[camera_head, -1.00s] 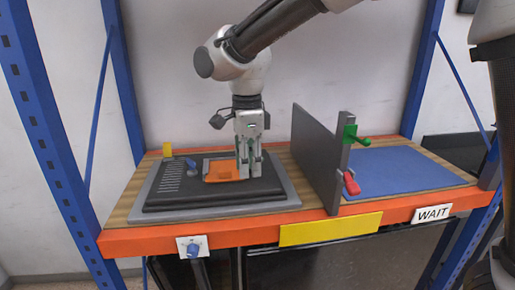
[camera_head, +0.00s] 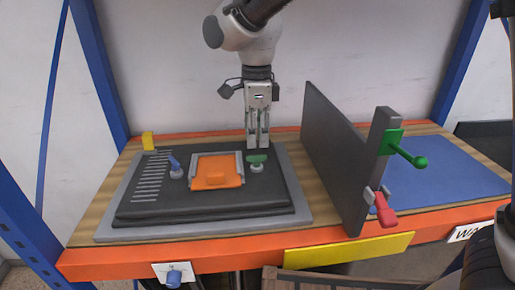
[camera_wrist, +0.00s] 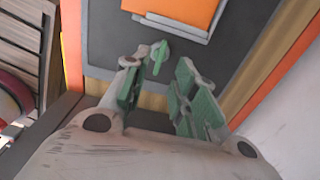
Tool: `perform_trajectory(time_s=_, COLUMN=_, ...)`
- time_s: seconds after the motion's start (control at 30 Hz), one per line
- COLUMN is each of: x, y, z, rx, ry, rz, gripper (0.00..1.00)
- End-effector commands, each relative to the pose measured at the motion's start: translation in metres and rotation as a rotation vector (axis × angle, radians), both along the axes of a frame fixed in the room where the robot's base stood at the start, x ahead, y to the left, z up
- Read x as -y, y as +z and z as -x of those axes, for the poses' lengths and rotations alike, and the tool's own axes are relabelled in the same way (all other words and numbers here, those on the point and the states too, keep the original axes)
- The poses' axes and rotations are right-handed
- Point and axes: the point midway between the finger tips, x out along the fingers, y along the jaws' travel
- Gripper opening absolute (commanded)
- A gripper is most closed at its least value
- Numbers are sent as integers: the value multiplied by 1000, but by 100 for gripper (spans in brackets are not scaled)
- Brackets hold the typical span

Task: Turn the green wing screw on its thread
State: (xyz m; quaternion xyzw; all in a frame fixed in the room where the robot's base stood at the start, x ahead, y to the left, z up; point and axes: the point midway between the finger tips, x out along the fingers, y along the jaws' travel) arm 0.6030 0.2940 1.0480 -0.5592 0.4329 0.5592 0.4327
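The green wing screw (camera_head: 257,160) stands on the dark panel just right of the orange cover (camera_head: 216,173). In the head view its wings lie roughly left to right. My gripper (camera_head: 258,146) is upright just above or behind the screw, apart from it; the exact height is hard to tell. In the wrist view the screw (camera_wrist: 160,55) shows beyond the tips of my gripper (camera_wrist: 160,82), nearer the left finger. The green-padded fingers are spread with nothing between them. The orange cover (camera_wrist: 178,12) is cut off by the top edge.
A blue wing screw (camera_head: 175,166) is left of the cover. A grey upright divider (camera_head: 335,155) stands to the right, with a post carrying a green lever (camera_head: 407,153) and a red handle (camera_head: 385,212). A yellow block (camera_head: 148,141) is at the back left.

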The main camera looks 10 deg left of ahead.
Motion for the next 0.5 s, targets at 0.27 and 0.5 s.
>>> perform_trajectory(time_s=0.27, x=0, y=-44, z=0, rx=-1, ry=0, rz=2, gripper=28)
perform_trajectory(time_s=0.5, x=0, y=-55, z=0, rx=0, ry=0, rz=0, gripper=28)
